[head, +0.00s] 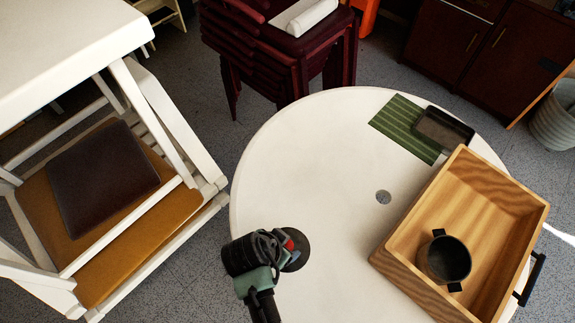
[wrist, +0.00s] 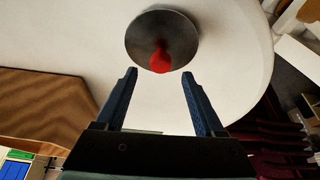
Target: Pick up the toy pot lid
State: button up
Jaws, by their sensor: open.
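The toy pot lid (wrist: 162,38) is a round dark grey disc with a red knob (wrist: 160,60). It lies on the white round table (head: 300,130), near the table's left front edge. In the head view the lid (head: 297,256) is partly hidden behind my gripper. My gripper (wrist: 160,98) is open and empty. In the wrist view its two blue fingers point toward the lid, with the red knob lined up between them but beyond the tips. A dark toy pot (head: 447,260) stands inside the wooden box (head: 405,245).
The wooden box with a black handle (head: 532,279) takes up the table's right side. Behind it lie a green striped mat (head: 400,125) and a small dark tray (head: 444,129). The table's middle is clear. A white chair (head: 160,110) stands at left.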

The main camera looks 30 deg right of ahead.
aim_at(287, 246)
jog(key=shift+x, duration=2.6)
jog(key=shift+s+a+f, duration=0.1)
jog(key=shift+a, duration=0.05)
grip_shut()
